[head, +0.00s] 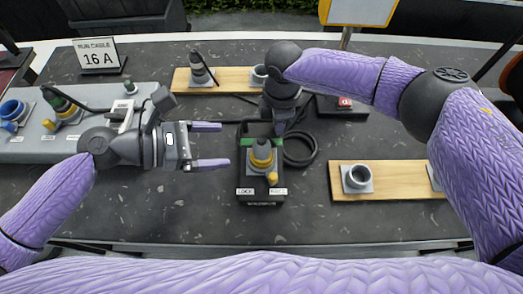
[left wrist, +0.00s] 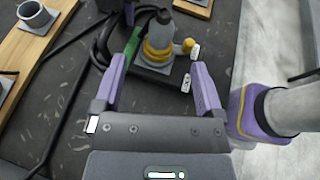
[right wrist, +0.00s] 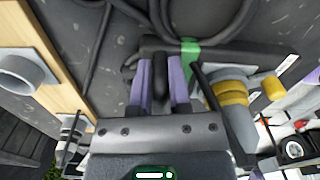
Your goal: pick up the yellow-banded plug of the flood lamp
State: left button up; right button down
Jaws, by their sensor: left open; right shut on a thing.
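The yellow-banded plug (head: 262,152) is grey with a yellow ring and stands upright on a black box (head: 260,200) with white labels, in the middle of the table. A small yellow knob sits beside it. My left gripper (head: 222,146) is open and empty, left of the plug, fingers pointing at it. In the left wrist view the plug (left wrist: 160,38) lies beyond the gap between the fingertips, apart from them. My right gripper (head: 282,125) is at the far side of the box, shut on a dark cable-like piece (right wrist: 160,80). The plug's yellow band (right wrist: 232,92) shows beside it.
Black cable (head: 305,160) loops right of the box. A wooden board (head: 400,182) with a grey ring socket lies at right, another board (head: 230,76) with a grey plug at back. A grey tray (head: 30,150) with connectors is at left. A red-button box (head: 345,104) stands behind.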

aim_at(271, 151)
pick_arm(q)
jog(key=x, duration=1.1)
jog(key=shift+s+d+f, duration=0.1)
jog(key=shift+d+f, duration=0.05)
jog(key=shift+f, duration=0.05)
grip_shut()
